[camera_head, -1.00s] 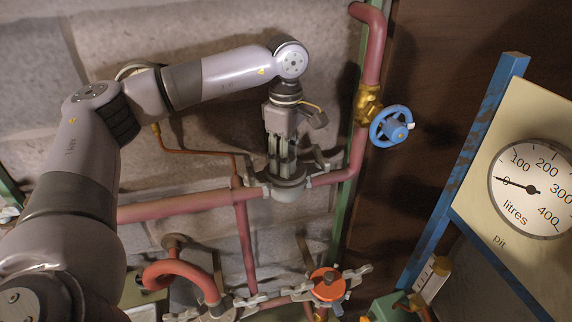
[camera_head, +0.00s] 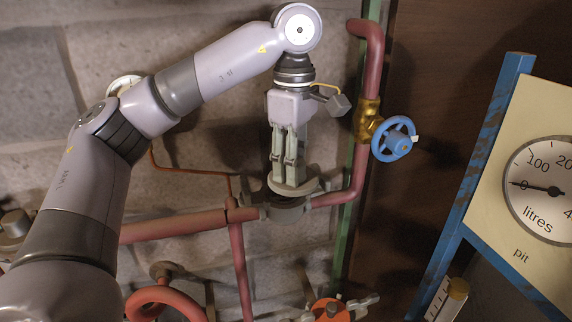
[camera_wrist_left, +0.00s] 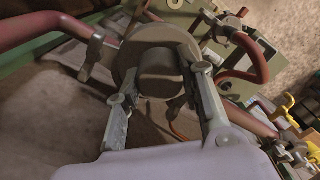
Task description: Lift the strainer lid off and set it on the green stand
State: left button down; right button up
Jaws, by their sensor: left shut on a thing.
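The strainer lid (camera_head: 303,187) is a grey disc with a raised middle. In the head view it is just above the strainer body (camera_head: 289,208) in the red pipe line, slightly tilted, with a small gap below it. My left gripper (camera_head: 288,186) points down with its fingers closed on the lid's middle. The wrist view shows the lid (camera_wrist_left: 128,65) between the fingers (camera_wrist_left: 160,85). I cannot make out the green stand for certain; a green surface (camera_wrist_left: 238,82) shows at the upper right of the wrist view. My right gripper is not in view.
A blue handwheel valve (camera_head: 393,139) on the red riser pipe (camera_head: 371,65) is close right of my gripper. A red horizontal pipe (camera_head: 180,226) runs left from the strainer. An orange-topped fitting (camera_head: 328,311) is below. A litres gauge (camera_head: 548,190) stands at the right.

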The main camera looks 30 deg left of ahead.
pick_arm(q)
jog(key=s+d+b, duration=0.3)
jog(key=s+d, duration=0.5)
jog(key=d, duration=0.2)
jog(key=r+p, duration=0.3)
jog(key=s+r+p, duration=0.1)
jog(key=shift+d+r, duration=0.25)
jog(key=shift+r, duration=0.05)
jog(key=shift+w+f, duration=0.1)
